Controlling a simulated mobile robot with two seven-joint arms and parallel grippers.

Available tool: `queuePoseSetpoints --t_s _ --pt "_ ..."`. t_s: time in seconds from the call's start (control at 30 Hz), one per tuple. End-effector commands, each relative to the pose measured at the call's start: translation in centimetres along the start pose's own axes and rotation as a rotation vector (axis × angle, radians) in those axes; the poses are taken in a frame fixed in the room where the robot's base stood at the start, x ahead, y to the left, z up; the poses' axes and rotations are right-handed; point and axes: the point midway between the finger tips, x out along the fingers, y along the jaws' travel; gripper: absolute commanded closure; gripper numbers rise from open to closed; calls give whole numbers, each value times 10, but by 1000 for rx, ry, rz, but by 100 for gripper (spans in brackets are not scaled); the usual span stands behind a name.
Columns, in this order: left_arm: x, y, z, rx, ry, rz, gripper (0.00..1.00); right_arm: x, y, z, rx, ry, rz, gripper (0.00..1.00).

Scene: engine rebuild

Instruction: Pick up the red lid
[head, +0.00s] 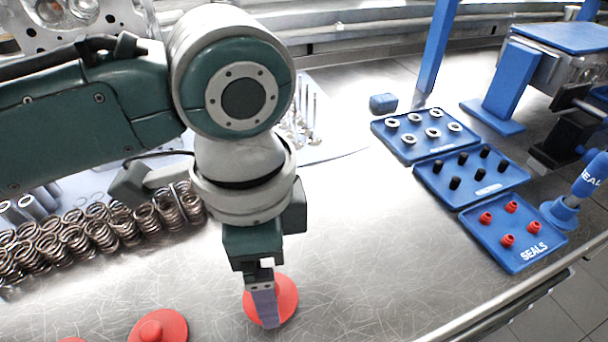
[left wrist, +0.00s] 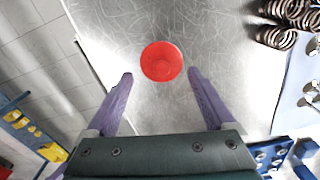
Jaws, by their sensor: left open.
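A round red lid (head: 287,296) lies on the metal bench at the bottom middle of the head view, partly hidden behind my left gripper (head: 265,316). In the left wrist view the red lid (left wrist: 162,61) shows whole, just beyond and between the purple fingertips of my left gripper (left wrist: 160,76). The gripper is open and empty, pointing down over the lid, with bench showing between each finger and the lid. A second red lid (head: 160,328) with a raised knob lies to the left. A third red piece is cut off at the bottom edge. My right gripper is not in view.
Several springs (head: 100,232) stand in rows at the left. Blue trays of rings (head: 382,128), black parts (head: 425,178) and red seals (head: 478,226) stand at the right, near a blue stand (head: 562,210). The bench's middle is clear; its front edge (head: 500,305) is at lower right.

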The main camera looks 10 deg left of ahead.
Motion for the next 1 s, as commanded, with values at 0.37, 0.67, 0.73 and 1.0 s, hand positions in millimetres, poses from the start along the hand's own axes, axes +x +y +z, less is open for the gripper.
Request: queuePoseSetpoints --t_s 0.37,0.67,0.73,1.0 --pt "44 -1 3 1 0 -1 12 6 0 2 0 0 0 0" --pt "44 -1 3 0 0 -1 26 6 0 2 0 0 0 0" --pt "44 -2 3 0 0 -1 34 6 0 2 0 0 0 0" --pt "43 -2 3 0 0 -1 64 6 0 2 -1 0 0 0"
